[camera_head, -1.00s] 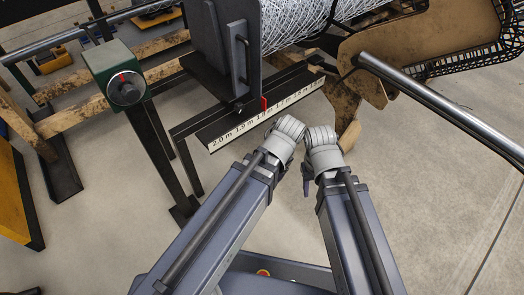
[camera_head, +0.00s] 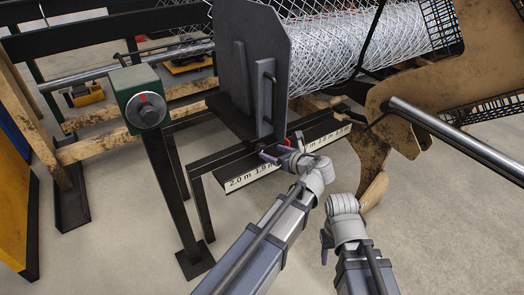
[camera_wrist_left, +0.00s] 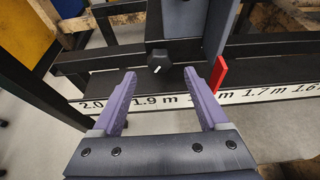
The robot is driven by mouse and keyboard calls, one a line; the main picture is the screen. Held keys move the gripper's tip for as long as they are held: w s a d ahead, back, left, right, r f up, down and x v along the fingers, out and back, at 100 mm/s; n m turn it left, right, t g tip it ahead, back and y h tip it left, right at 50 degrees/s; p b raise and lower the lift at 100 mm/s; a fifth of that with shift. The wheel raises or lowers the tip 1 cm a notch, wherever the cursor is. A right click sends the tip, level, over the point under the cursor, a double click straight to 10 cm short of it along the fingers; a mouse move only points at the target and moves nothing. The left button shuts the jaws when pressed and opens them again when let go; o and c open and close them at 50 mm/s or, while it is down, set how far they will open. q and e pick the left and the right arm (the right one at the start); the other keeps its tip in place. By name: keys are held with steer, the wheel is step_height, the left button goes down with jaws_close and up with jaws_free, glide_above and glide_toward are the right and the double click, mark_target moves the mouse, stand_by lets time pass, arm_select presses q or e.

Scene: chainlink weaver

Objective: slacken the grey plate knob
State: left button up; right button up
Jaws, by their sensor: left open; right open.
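The grey plate (camera_head: 272,45) stands upright on the dark rail, with a black handle on its face. Its knob (camera_wrist_left: 159,62) is black with a white mark and sits at the plate's foot in the left wrist view. In the head view the knob is hidden or too small to make out. My left gripper (camera_wrist_left: 174,74) is open, its purple fingers pointing at the knob, one on each side and apart from it. In the head view my left gripper (camera_head: 280,155) is at the plate's foot. My right gripper (camera_head: 327,242) is open and empty over the floor.
A red pointer (camera_wrist_left: 220,73) stands just right of the knob, close to my right-hand finger. A white metre scale (camera_wrist_left: 255,95) runs along the rail. A green box with a dial (camera_head: 148,110) stands left. Wire mesh (camera_head: 340,50) lies behind the plate.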

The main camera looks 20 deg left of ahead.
mark_target(263, 149)
arm_select(q)
steer(key=b+x, duration=0.2)
steer(key=x, duration=0.5)
steer(key=shift+w+a+f+b, duration=0.15)
steer(key=shift+a+f+b, duration=0.05)
steer(key=shift+b, duration=0.2)
jaws_close()
stand_by(0.3)
